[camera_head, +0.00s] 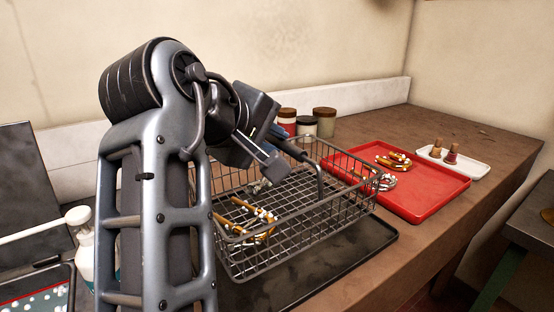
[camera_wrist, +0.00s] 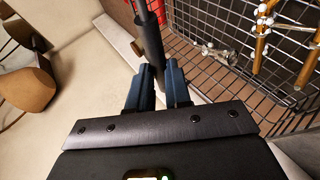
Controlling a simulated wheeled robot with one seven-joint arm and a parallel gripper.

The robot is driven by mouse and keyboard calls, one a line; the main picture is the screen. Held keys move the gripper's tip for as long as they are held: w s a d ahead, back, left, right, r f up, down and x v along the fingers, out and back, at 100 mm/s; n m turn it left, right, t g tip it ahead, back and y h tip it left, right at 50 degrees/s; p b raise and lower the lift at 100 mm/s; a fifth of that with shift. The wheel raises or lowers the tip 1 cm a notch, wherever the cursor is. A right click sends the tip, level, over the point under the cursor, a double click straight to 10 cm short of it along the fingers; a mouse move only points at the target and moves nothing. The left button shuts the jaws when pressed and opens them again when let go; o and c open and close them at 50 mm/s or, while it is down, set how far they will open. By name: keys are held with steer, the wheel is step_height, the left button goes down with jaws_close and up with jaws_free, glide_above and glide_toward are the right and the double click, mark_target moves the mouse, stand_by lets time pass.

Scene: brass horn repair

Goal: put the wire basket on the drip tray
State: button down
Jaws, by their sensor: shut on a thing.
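The wire basket (camera_head: 305,209) is a grey mesh box with brass valve parts (camera_head: 262,212) inside. It stands upright over a flat black tray (camera_head: 372,238), which looks like the drip tray. The tray's rim shows in front and to the right of the basket. I cannot tell whether the basket touches it. My gripper (camera_head: 277,134) is at the basket's far side, shut on its black handle (camera_head: 292,150). In the wrist view, the blue fingers (camera_wrist: 160,84) close around the handle (camera_wrist: 150,42), with the basket's mesh (camera_wrist: 212,76) to the right.
A red tray (camera_head: 440,198) with brass and silver parts lies just right of the basket. A white bottle (camera_head: 82,245) and dark case stand at left.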

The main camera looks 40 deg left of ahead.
steer(key=shift+f, duration=1.95)
steer(key=c, duration=1.1)
jaws_free()
steer(key=shift+o, duration=0.2)
steer(key=shift+s, duration=0.1)
steer(key=v, duration=1.1)
steer(key=shift+s+r, duration=0.25)
steer(key=shift+s, duration=0.1)
steer(key=shift+d, duration=0.1)
